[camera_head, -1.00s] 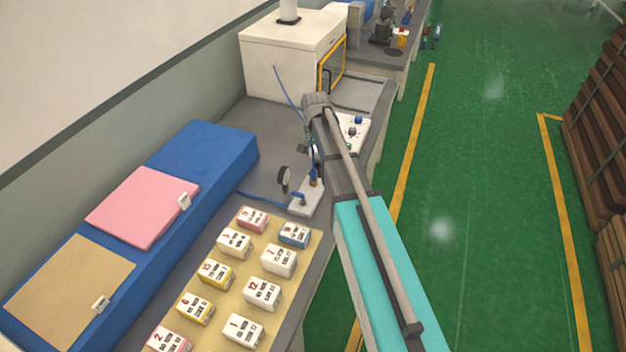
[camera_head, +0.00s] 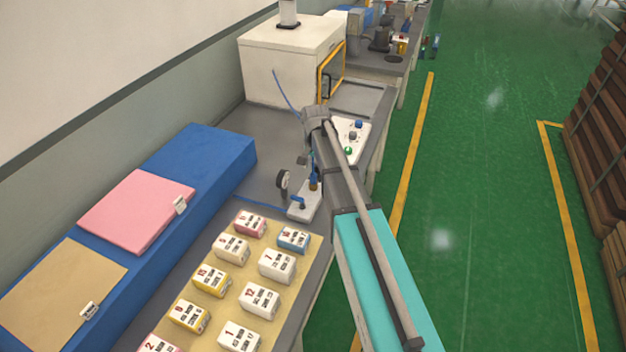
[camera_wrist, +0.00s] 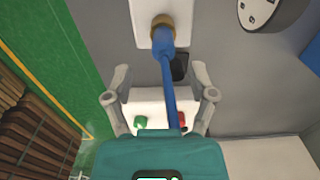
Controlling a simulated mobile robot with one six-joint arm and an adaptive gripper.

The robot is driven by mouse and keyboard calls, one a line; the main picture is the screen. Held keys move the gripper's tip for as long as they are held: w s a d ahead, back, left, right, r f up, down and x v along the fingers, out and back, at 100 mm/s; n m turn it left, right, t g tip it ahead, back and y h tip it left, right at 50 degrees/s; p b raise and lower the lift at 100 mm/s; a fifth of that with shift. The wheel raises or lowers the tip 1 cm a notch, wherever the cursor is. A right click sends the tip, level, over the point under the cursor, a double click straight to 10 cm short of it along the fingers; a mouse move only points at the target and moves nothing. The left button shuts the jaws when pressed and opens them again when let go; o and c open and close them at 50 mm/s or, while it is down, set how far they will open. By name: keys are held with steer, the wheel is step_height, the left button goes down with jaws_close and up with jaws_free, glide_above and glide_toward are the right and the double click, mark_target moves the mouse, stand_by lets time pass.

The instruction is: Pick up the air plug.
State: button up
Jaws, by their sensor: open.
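The air plug (camera_wrist: 165,42) is a blue fitting seated on a brass collar (camera_wrist: 161,22) in the wrist view, with a blue hose running from it toward my gripper. In the head view the plug (camera_head: 314,168) stands upright on a small white block (camera_head: 304,208), partly hidden by my arm. My gripper (camera_wrist: 160,70) is open, with one finger on each side of the hose and its tips just short of the plug. It holds nothing. In the head view its fingers are mostly hidden behind my arm.
A round gauge (camera_head: 282,182) stands beside the plug. A white control box (camera_head: 350,137) with buttons is close to my arm. Several labelled boxes lie on a tan board (camera_head: 312,250) in front.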

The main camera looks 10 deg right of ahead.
mark_target(313, 173)
steer(key=shift+f, duration=0.15)
steer(key=shift+a+f+b, duration=0.15)
steer(key=shift+f+b, duration=1.1)
steer(key=shift+b, duration=0.05)
steer(key=shift+a+f+b, duration=0.1)
steer(key=shift+f+b, duration=1.1)
steer(key=shift+b, duration=0.1)
jaws_close()
